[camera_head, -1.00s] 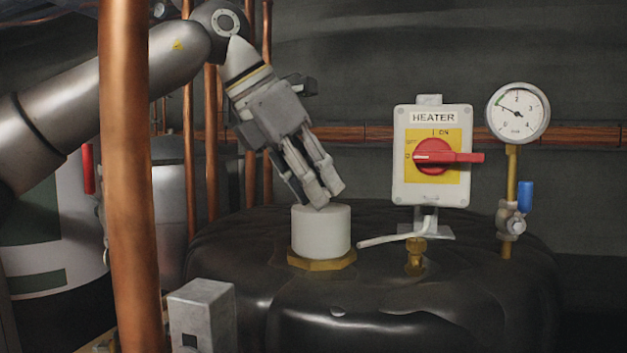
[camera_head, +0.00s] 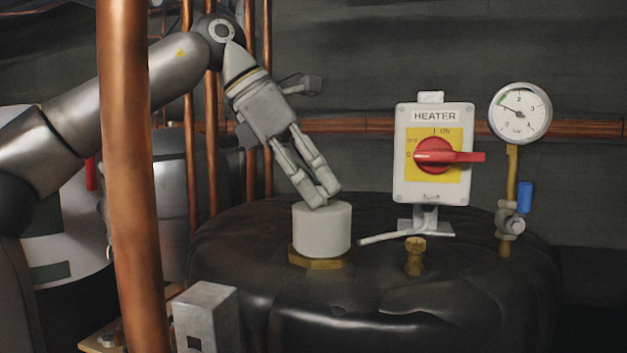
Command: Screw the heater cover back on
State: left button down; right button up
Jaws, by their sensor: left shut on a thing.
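The heater cover (camera_head: 322,232) is a white round cap, upright on a brass hexagonal fitting (camera_head: 319,259) on top of the black tank (camera_head: 420,300). My left gripper (camera_head: 321,198) comes down tilted from the upper left. Its fingers are close together at the cap's top rim and shut on the cap. The fingertips hide a small part of the rim. The cap looks level, with no clear gap above the brass fitting; its threads are hidden. My right gripper is out of view.
A heater switch box (camera_head: 434,188) with a red handle stands right of the cap. A pressure gauge (camera_head: 520,113) and a blue-handled valve (camera_head: 524,197) are farther right. A vertical copper pipe (camera_head: 130,170) crosses in front of my left arm. A grey box (camera_head: 206,315) is at the lower front.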

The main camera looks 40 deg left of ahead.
pick_arm(q)
jog(key=m+g+h, duration=0.1)
jog(key=m, duration=0.2)
jog(key=shift+w+a+r, duration=0.1)
jog(key=shift+r, duration=0.05)
jog(key=shift+h, duration=0.3)
jog(key=m+g, duration=0.1)
jog(key=m, duration=0.1)
jog(key=shift+w+a+m+g+h, duration=0.1)
jog(key=shift+w+m+g+h, duration=0.1)
jog(key=shift+m+g+h, duration=0.2)
jog(key=shift+m, duration=0.4)
jog(key=shift+w+m+g+h, duration=0.15)
jog(key=shift+m+g+h, duration=0.15)
jog(key=shift+m+g, duration=1.15)
jog(key=shift+m+t, duration=0.25)
jog(key=shift+t, duration=0.1)
jog(key=c, duration=1.1)
grip_release()
